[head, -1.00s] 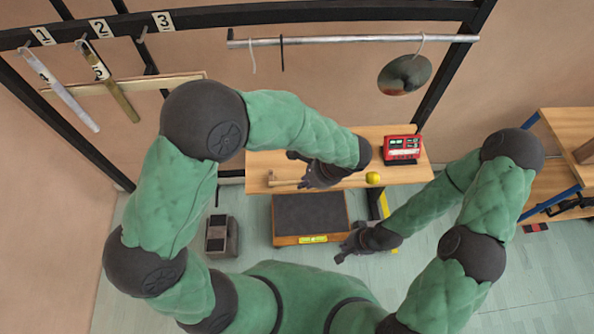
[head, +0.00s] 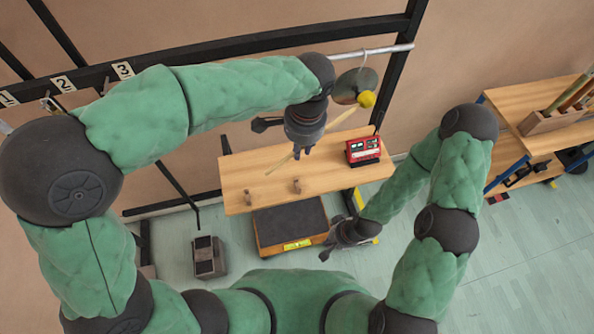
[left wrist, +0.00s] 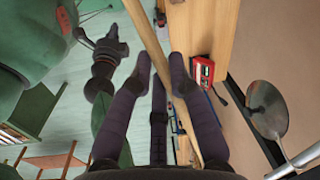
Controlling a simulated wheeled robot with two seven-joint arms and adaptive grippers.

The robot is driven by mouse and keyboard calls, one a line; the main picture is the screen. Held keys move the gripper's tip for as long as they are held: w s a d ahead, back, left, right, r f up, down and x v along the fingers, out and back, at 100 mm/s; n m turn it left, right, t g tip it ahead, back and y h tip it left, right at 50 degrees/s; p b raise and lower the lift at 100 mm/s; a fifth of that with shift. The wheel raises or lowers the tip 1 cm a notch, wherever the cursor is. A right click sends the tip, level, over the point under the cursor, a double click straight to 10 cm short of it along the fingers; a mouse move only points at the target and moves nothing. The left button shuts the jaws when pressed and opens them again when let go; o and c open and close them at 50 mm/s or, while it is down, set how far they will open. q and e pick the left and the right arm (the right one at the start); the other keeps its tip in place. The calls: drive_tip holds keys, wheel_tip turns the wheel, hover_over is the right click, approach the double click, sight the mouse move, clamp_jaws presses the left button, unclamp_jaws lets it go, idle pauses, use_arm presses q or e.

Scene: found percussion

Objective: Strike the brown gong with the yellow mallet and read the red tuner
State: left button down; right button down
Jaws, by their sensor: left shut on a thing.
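The yellow mallet's ball head (head: 367,98) is raised above the bench in the head view, with its pale wooden handle sloping down to the left. My left gripper (head: 303,147) is shut on that handle, which also crosses between the fingers in the left wrist view (left wrist: 153,50). The brown gong (head: 346,87), a round disc, hangs from a metal rail. The mallet head overlaps its lower right edge in the head view; I cannot tell whether they touch. The red tuner (head: 363,150) stands on the bench, its display too small to read. My right gripper (head: 334,240) is low, open and empty.
The wooden bench (head: 240,170) carries two small wooden pegs (head: 297,185). A dark-topped platform (head: 290,222) and a grey pedal-like box (head: 208,257) sit on the floor. The metal rail (head: 385,52) and black frame stand behind. A wooden shelf unit (head: 525,100) is at right.

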use_arm(q)
drive_tip(key=a+r+n+t+h+p, duration=0.1)
drive_tip(key=r+h+p, duration=0.1)
drive_tip(key=r, duration=1)
drive_tip(key=a+r+t+h+p, duration=0.1)
drive_tip(key=r+p, duration=0.3)
drive_tip(key=r, duration=0.8)
drive_tip(key=a+r+n+t+h+p, duration=0.1)
drive_tip(key=a+r+h+p, duration=0.1)
drive_tip(key=r, duration=1.1)
drive_tip(key=shift+a+n+h+p, duration=0.3)
drive_tip(key=shift+h+p, duration=0.2)
drive_tip(key=shift+p, duration=0.25)
drive_tip(key=shift+w, duration=0.15)
drive_tip(key=shift+w+a+p, duration=0.2)
drive_tip(key=shift+w+p, duration=0.1)
drive_tip(key=shift+w, duration=0.45)
drive_tip(key=shift+w+a+p, duration=0.25)
drive_tip(key=shift+w, duration=0.55)
drive_tip(key=shift+w+a+p, duration=0.2)
drive_tip(key=shift+w+p, duration=0.1)
drive_tip(key=shift+w, duration=0.45)
